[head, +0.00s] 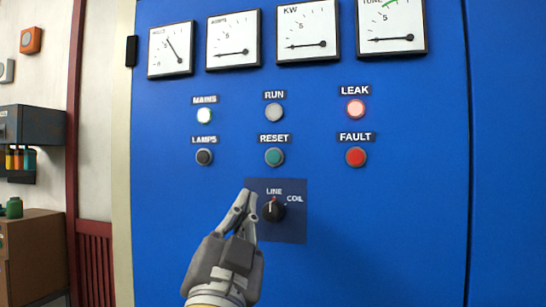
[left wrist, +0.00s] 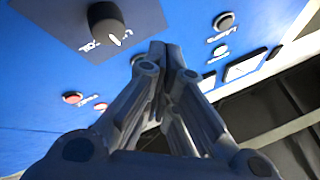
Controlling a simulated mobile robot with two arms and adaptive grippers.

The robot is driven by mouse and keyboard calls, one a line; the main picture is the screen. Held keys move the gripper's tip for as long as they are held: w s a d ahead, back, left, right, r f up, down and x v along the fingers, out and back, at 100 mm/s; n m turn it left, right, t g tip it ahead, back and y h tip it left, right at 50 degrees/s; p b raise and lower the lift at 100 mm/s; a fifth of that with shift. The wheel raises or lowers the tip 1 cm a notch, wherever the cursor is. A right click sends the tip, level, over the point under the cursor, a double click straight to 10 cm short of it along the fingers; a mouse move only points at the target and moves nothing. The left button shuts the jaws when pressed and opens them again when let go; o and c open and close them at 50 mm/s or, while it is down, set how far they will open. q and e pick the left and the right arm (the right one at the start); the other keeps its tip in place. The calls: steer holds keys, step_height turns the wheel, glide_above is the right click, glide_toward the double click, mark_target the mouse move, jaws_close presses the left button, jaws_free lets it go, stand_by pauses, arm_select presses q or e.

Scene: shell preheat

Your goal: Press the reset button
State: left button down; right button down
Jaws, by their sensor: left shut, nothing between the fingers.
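The green-teal reset button (head: 274,157) sits on the blue panel under its RESET label, in the middle of the lower row. My left gripper (head: 249,196) is shut and empty in the head view. Its fingertips show below and a little left of the reset button, beside the dark selector knob (head: 272,211). In the left wrist view, the shut fingers (left wrist: 166,48) point toward the panel, with the knob (left wrist: 106,24) to their upper left. I cannot make out the reset button there; the fingers may hide it. My right gripper is not in view.
The dark lamps button (head: 204,157) is left of reset and the red fault button (head: 356,157) is right. Above are a lit white mains lamp (head: 204,116), a grey run lamp (head: 274,112) and a lit red leak lamp (head: 356,109). Several gauges top the panel.

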mark_target(271, 157)
arm_select(q)
steer(key=s+d+r+m+t+h, duration=0.1)
steer(key=s+d+r+t, duration=0.1)
steer(key=s+r, duration=0.4)
step_height(271, 157, up, 2)
steer(key=shift+s+r+m+h, duration=0.15)
steer(key=shift+m+h, duration=0.25)
steer(key=shift+w+d, duration=0.45)
steer(key=shift+w, duration=0.95)
steer(key=shift+w+d, duration=0.4)
steer(key=shift+w, duration=1.05)
steer(key=shift+w+d, duration=0.45)
steer(key=shift+w, duration=0.95)
steer(key=shift+w, duration=0.1)
steer(key=shift+w+d+b, duration=0.15)
steer(key=shift+w+b, duration=0.15)
steer(key=shift+w+d, duration=0.1)
steer(key=shift+w, duration=0.3)
steer(key=shift+s, duration=0.1)
steer(key=shift+s+a, duration=0.3)
steer(key=shift+s, duration=0.4)
